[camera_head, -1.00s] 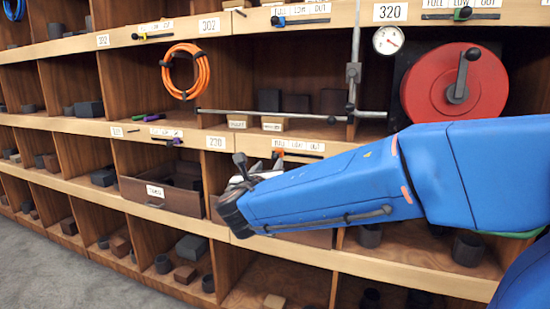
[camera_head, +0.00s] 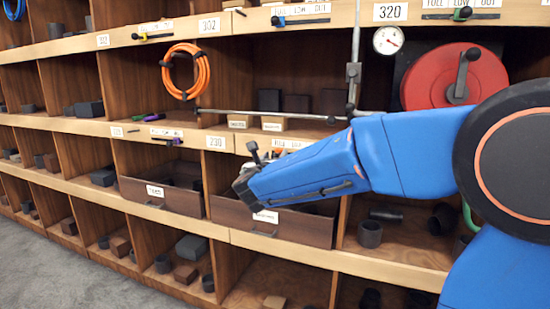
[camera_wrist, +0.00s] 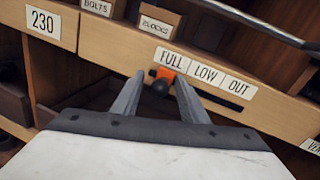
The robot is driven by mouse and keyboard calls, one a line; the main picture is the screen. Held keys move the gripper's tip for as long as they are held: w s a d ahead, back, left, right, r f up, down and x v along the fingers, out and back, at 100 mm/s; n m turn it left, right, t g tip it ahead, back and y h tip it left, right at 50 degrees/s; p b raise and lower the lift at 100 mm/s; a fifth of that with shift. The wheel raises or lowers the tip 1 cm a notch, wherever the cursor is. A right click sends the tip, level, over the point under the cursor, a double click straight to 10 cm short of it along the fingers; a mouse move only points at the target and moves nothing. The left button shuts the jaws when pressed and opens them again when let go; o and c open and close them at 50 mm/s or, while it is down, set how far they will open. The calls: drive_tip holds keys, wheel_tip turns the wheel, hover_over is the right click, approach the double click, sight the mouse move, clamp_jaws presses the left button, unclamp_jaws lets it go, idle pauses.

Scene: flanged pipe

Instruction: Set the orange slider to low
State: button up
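The orange slider (camera_wrist: 166,73) with a dark round knob (camera_wrist: 160,88) sits on a dark track on the shelf edge, under the FULL label (camera_wrist: 171,57). The LOW label (camera_wrist: 206,73) and OUT label (camera_wrist: 238,88) lie to its right. My gripper (camera_wrist: 160,84) is open, its two grey fingers apart, one on each side of the knob in the picture. I cannot tell whether either finger touches it. In the head view, my gripper (camera_head: 256,160) is in front of the same shelf edge, and my forearm hides much of the track.
A 230 label (camera_wrist: 43,24) is left of the slider. Boxes marked BOLTS (camera_wrist: 97,6) and BLOCKS (camera_wrist: 158,21) stand on the shelf above it. A grey rod (camera_wrist: 265,22) runs above the labels. A drawer (camera_head: 285,227) is below my forearm.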

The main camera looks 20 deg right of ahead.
drive_tip(key=shift+c, duration=0.4)
clamp_jaws()
drive_tip(key=s+d, duration=0.3)
drive_tip(key=d, duration=0.2)
drive_tip(key=shift+s, duration=0.3)
drive_tip(key=shift+o, duration=0.4)
unclamp_jaws()
drive_tip(key=shift+a, duration=0.1)
drive_tip(key=v, duration=1.7)
drive_tip(key=shift+s, duration=0.2)
